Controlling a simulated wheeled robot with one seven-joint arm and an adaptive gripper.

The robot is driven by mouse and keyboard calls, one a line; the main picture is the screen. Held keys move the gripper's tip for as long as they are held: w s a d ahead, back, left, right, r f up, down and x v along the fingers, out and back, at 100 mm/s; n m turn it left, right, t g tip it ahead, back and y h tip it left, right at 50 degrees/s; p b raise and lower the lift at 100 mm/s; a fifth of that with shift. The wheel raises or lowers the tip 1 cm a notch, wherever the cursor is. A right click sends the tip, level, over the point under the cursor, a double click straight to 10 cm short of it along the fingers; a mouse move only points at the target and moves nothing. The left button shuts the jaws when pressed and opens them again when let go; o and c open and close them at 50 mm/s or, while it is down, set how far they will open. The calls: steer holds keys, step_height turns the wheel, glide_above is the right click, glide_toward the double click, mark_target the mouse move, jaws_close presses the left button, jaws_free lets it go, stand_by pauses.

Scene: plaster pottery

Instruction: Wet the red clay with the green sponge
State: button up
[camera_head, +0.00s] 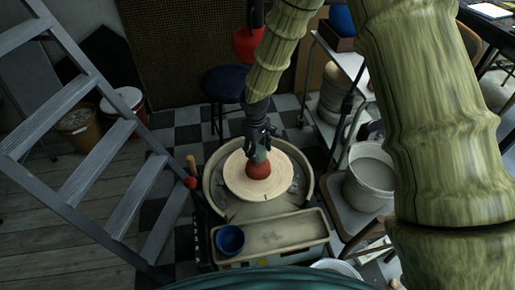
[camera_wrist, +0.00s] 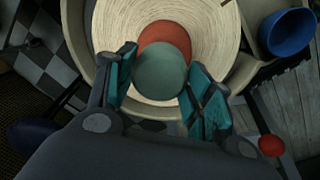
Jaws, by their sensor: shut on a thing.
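The red clay (camera_head: 258,170) is a rounded lump in the middle of the pale wheel head (camera_head: 240,184). It also shows in the wrist view (camera_wrist: 165,36), partly covered by the green sponge. The green sponge (camera_wrist: 160,74) is round and sits between the teal fingers of my gripper (camera_wrist: 156,88). In the head view my gripper (camera_head: 259,148) points down over the clay, with the sponge (camera_head: 260,156) at its tip. The sponge appears to be against the top of the clay, though I cannot tell whether they touch.
A blue bowl (camera_head: 230,239) stands on the tray (camera_head: 285,236) in front of the wheel. A grey ladder (camera_head: 103,165) stands at the left. A white bucket (camera_head: 369,178) and a shelf cart (camera_head: 345,62) are at the right. A blue stool (camera_head: 224,83) stands behind.

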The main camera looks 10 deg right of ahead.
steer(key=shift+f+b, duration=0.3)
steer(key=shift+f, duration=0.75)
stand_by(0.9)
steer(key=shift+s+f+p, duration=0.1)
steer(key=shift+p, duration=0.2)
stand_by(2.6)
steer(key=shift+r+p, duration=3.35)
steer(key=shift+r, duration=0.75)
steer(key=s+d+r+m+p, duration=0.2)
steer(key=s+m, duration=0.4)
steer(key=s, duration=0.3)
steer(key=shift+d+r+m+p, duration=0.25)
steer(key=shift+d+m+p, duration=0.15)
steer(key=shift+d+p, duration=0.65)
steer(key=shift+s+a, duration=0.1)
steer(key=shift+a, duration=0.1)
